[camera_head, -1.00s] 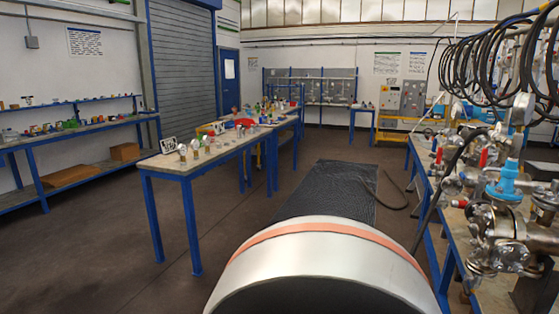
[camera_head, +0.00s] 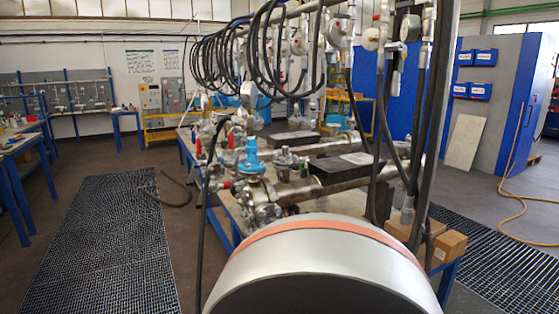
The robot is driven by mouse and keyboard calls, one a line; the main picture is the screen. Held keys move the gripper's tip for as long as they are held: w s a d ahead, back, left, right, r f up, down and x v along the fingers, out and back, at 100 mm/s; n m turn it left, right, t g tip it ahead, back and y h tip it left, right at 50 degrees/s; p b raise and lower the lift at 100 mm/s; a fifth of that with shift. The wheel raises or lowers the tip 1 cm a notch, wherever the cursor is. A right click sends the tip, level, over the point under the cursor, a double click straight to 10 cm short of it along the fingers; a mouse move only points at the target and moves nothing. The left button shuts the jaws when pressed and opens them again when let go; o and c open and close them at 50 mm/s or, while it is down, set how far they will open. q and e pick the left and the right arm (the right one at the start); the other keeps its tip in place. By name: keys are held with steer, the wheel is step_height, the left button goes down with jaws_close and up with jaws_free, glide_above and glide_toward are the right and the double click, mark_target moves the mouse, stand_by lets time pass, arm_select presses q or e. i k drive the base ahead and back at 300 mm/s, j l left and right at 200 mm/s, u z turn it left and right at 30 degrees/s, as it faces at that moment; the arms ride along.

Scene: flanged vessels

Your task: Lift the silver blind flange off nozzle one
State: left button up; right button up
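Neither of my grippers is in view. Metal flanged pipework (camera_head: 262,212) lies on a blue-framed bench (camera_head: 220,215) in the middle of the head view. A round bolted flange end shows at its near left end, close to a blue valve (camera_head: 251,158). I cannot tell which part is nozzle one, and I cannot make out the silver blind flange for sure.
Black hoses (camera_head: 265,50) and gauges hang above the bench. A hose trails to the floor at its left. Floor gratings (camera_head: 100,240) lie left and right. Cardboard boxes (camera_head: 447,243) sit at the bench's right end. Blue cabinets (camera_head: 490,100) stand at right.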

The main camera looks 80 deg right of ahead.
mark_target(285, 148)
steer(key=z, duration=2.65)
steer(key=i+j, duration=0.55)
steer(key=i, duration=0.15)
steer(key=i+j, duration=0.5)
steer(key=i, duration=0.2)
